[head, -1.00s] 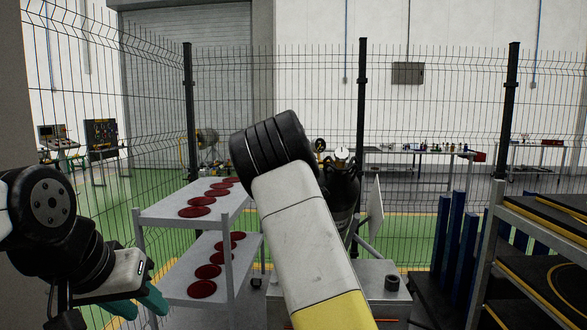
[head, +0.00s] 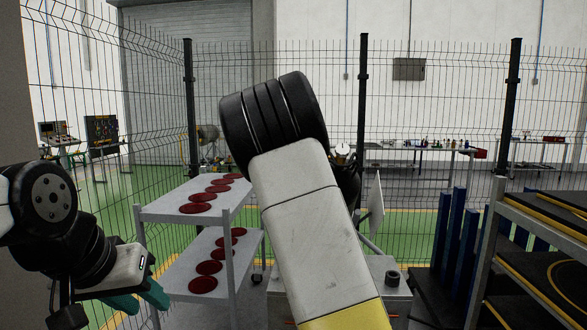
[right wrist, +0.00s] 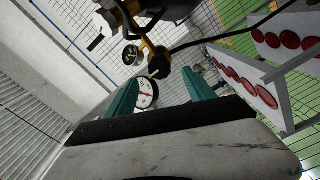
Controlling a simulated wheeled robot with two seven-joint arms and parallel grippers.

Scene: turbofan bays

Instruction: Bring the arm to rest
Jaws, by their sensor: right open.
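My right arm rises through the middle of the head view, its white and yellow link bent at a black joint; its gripper is not seen there. In the right wrist view my right gripper (right wrist: 162,86) shows two teal fingers wide apart. Nothing is held between them; a round white gauge (right wrist: 147,94) shows beyond the gap. My left gripper (head: 138,301) is at the lower left of the head view, beside the grey cart, with teal fingers pointing down and right. Its fingers overlap from this angle, so its opening is unclear.
A grey two-shelf cart (head: 172,213) with several red discs stands left of my right arm. A dark rack (head: 545,255) with yellow-edged shelves is at right, near blue uprights (head: 461,235). A low grey box (head: 393,301) stands ahead. A wire fence (head: 280,75) closes the back.

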